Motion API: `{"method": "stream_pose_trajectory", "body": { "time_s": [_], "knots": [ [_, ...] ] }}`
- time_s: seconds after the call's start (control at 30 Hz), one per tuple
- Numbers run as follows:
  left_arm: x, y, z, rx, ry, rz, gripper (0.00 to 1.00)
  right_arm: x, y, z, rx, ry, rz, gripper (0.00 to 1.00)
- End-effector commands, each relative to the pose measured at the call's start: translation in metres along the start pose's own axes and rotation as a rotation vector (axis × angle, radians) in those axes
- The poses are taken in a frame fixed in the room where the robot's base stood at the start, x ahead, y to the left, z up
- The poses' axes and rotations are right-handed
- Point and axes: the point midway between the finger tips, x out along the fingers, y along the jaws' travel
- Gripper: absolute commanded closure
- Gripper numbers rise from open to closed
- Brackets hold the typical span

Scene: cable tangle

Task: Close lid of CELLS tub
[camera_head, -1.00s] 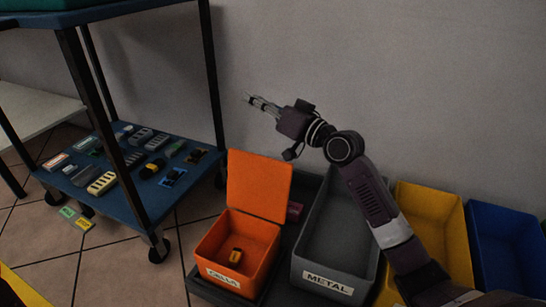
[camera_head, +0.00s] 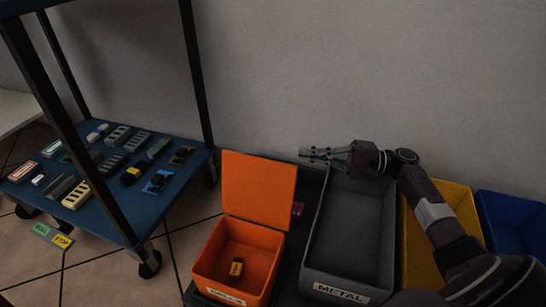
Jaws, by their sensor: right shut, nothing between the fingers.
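The orange CELLS tub (camera_head: 207,258) stands at the bottom centre. Its orange lid (camera_head: 258,190) is open and stands upright at the tub's back edge. A small dark and yellow cell (camera_head: 236,268) lies inside the tub. My right gripper (camera_head: 304,154) is shut and empty. It points left in the picture, near the top right corner of the lid; I cannot tell how far in front of or behind the lid it is. My left gripper is not in view.
A grey METAL tub (camera_head: 384,245) stands right of the orange tub, with a yellow tub (camera_head: 460,205) and a blue tub (camera_head: 512,225) beyond. A wheeled cart with a blue shelf (camera_head: 140,215) holding several small parts stands at left. A grey wall is behind.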

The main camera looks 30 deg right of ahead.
Motion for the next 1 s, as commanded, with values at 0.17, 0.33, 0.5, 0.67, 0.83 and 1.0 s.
{"method": "stream_pose_trajectory", "body": {
  "time_s": [0.17, 0.33, 0.5, 0.67, 0.83, 1.0],
  "knots": [
    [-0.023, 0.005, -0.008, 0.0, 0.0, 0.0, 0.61, 0.04, 0.006, -0.001, -0.004, -0.005, 0.001, 1.0],
    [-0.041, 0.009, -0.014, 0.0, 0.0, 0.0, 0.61, 0.077, 0.006, -0.001, -0.006, -0.004, 0.001, 1.0],
    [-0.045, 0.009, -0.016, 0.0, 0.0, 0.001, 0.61, 0.08, 0.004, 0.016, -0.002, -0.001, 0.005, 1.0],
    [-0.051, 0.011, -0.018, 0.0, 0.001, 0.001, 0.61, 0.083, 0.004, 0.028, -0.002, 0.001, 0.004, 1.0],
    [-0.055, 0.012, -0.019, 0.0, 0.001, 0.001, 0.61, 0.085, 0.002, 0.036, -0.002, 0.002, 0.003, 1.0],
    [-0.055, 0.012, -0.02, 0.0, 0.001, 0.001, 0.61, 0.086, 0.001, 0.038, -0.001, 0.001, 0.002, 1.0]
  ]
}}
